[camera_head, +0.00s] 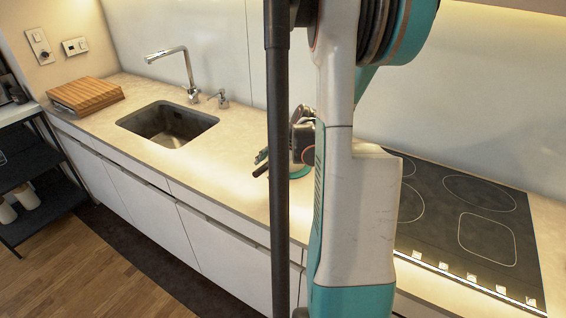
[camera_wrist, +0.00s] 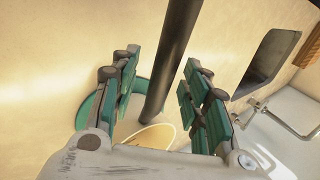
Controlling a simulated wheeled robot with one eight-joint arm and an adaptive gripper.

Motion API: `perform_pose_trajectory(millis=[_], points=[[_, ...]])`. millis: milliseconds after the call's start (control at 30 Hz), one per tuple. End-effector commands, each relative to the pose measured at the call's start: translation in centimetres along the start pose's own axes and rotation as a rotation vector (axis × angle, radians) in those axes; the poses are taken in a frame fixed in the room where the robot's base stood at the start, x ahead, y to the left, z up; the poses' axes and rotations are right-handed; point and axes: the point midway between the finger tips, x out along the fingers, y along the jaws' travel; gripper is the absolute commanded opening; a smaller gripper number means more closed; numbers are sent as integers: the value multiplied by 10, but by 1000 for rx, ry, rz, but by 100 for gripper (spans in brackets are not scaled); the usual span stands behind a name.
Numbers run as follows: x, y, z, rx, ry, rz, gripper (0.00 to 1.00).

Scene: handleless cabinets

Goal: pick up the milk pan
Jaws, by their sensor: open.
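The milk pan (camera_wrist: 88,112) shows in the wrist view as a green round body, partly hidden behind my fingers and gripper housing. Its long dark handle (camera_wrist: 176,60) runs up the picture between my two fingers. My gripper (camera_wrist: 160,66) is open, with one finger on each side of the handle and visible gaps on both sides. In the head view my gripper (camera_head: 261,163) is over the counter between sink and cooktop. My arm and a dark vertical pole hide most of it. A teal edge of the pan (camera_head: 299,172) shows beside my arm.
The sink (camera_head: 168,125) with its faucet (camera_head: 190,75) lies to the left, and a wooden board (camera_head: 86,95) stands farther left. The black cooktop (camera_head: 465,215) is to the right. The wall is close behind. Counter between sink and pan is clear.

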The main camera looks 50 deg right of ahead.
Motion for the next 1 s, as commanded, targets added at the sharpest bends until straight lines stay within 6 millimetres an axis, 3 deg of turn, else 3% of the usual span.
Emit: perform_pose_trajectory(millis=[100,267,733,1000], points=[[-1,0,0,0,0,0,38],[-1,0,0,0,0,0,1],[-4,-2,0,0,0,0,0],[-31,-20,0,0,0,0,0]])
